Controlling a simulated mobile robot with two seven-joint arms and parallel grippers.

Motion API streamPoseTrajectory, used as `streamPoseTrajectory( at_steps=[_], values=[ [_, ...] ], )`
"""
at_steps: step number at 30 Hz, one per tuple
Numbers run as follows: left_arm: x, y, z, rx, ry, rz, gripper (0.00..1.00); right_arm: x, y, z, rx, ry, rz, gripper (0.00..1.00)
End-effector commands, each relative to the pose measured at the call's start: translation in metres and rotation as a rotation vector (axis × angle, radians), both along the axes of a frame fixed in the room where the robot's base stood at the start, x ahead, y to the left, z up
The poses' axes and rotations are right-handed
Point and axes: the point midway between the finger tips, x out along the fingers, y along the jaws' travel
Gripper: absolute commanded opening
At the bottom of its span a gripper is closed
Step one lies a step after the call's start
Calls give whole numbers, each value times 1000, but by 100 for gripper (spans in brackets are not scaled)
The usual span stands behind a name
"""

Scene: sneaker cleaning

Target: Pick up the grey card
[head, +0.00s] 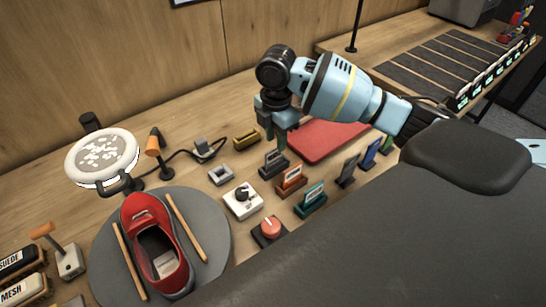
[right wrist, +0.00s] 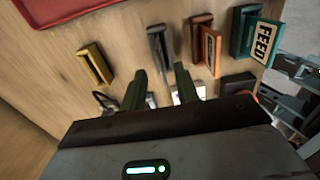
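The grey card (head: 274,157) stands upright in a dark holder, in the row of cards on the wooden table. In the right wrist view the grey card and holder (right wrist: 158,44) lie just beyond the fingertips, roughly between them in the picture. My right gripper (head: 284,136) is above the grey card, pointing down. Its two fingers (right wrist: 159,72) are apart with nothing between them. I cannot tell the exact height gap to the card. My left gripper is not in view.
An orange card (head: 291,178) and a green FEED card (head: 314,196) stand close beside it. A yellow holder (head: 246,139), a white knob box (head: 243,202) and a red mat (head: 322,139) are near. A red shoe (head: 140,212) sits on a round grey turntable (head: 212,225).

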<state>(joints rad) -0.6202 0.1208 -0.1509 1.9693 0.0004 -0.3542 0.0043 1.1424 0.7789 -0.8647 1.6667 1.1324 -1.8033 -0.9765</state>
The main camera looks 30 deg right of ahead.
Motion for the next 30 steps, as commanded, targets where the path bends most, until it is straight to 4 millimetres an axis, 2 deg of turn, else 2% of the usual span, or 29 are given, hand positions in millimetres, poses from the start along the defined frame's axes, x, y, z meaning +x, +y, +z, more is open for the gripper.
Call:
streamPoseTrajectory(
  at_steps=[3, 10, 18, 21, 29, 30],
  values=[
    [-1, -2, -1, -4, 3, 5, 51, -1, 0, -14, 0, 3, 1, 31],
    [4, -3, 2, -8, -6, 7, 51, -1, 1, -21, 0, 3, 1, 31],
    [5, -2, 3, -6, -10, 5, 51, -4, 6, -57, 1, 2, 0, 31],
    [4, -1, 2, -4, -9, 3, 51, -4, 6, -65, -1, 1, 0, 31],
    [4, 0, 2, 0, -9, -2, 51, -3, 6, -66, -1, -1, 0, 31],
    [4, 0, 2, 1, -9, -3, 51, -3, 6, -66, -1, -1, 0, 27]
  ],
)
